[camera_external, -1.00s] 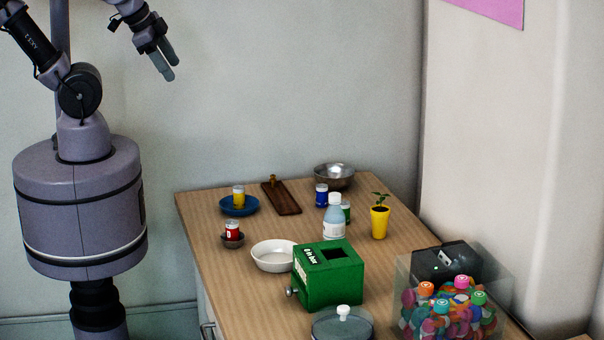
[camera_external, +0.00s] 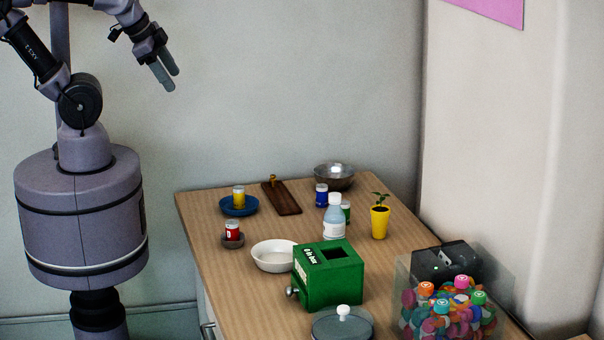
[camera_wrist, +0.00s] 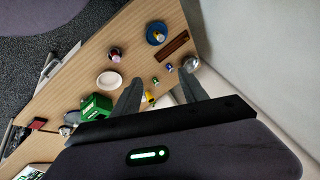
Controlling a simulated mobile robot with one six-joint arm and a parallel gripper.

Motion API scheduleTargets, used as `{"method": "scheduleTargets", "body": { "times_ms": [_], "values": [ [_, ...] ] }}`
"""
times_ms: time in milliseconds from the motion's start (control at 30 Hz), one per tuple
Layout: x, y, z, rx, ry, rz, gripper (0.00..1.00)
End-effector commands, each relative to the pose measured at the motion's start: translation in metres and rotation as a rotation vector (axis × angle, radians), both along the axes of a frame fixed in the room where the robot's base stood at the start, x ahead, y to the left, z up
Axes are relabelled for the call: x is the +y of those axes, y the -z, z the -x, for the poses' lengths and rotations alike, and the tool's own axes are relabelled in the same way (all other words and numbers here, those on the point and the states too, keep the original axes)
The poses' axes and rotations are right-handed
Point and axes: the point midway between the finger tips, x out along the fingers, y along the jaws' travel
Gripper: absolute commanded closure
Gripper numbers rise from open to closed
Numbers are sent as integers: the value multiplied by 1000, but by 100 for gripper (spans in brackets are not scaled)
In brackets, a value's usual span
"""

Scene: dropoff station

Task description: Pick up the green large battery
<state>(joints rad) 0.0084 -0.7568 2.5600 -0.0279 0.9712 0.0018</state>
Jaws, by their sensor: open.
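The green battery (camera_external: 346,211) stands on the table, partly hidden behind a clear white-labelled bottle (camera_external: 334,222) in the external view. A blue battery (camera_external: 321,195) stands just behind it. In the wrist view, small cylinders lie between and beyond my fingers, too small to tell which is the green one. My gripper (camera_external: 172,82) is open and empty, high in the air to the left of the table and far from the battery. Its two fingers also frame the table in the wrist view (camera_wrist: 160,77).
A yellow plant pot (camera_external: 380,223) stands right of the green battery. A green box (camera_external: 335,283), white bowl (camera_external: 270,257), metal bowl (camera_external: 334,177) and brown board (camera_external: 281,198) surround the area. A yellow battery (camera_external: 239,197) sits on a blue plate; a red one (camera_external: 232,231) stands nearby.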

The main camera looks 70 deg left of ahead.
Motion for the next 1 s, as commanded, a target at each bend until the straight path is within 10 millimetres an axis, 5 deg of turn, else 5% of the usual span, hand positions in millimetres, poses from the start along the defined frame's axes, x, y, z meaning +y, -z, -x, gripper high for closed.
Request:
{"method": "scheduleTargets", "body": {
  "times_ms": [433,533,667,767,900,1000],
  "values": [
    [0,0,0,0,0,0,45],
    [-2,-5,-17,7,-17,15,45],
    [-14,-11,-102,25,-100,88,45],
    [-30,14,-190,37,-190,162,45],
    [-57,92,-291,53,-310,254,45],
    [-72,150,-333,62,-374,303,45]
  ]
}}
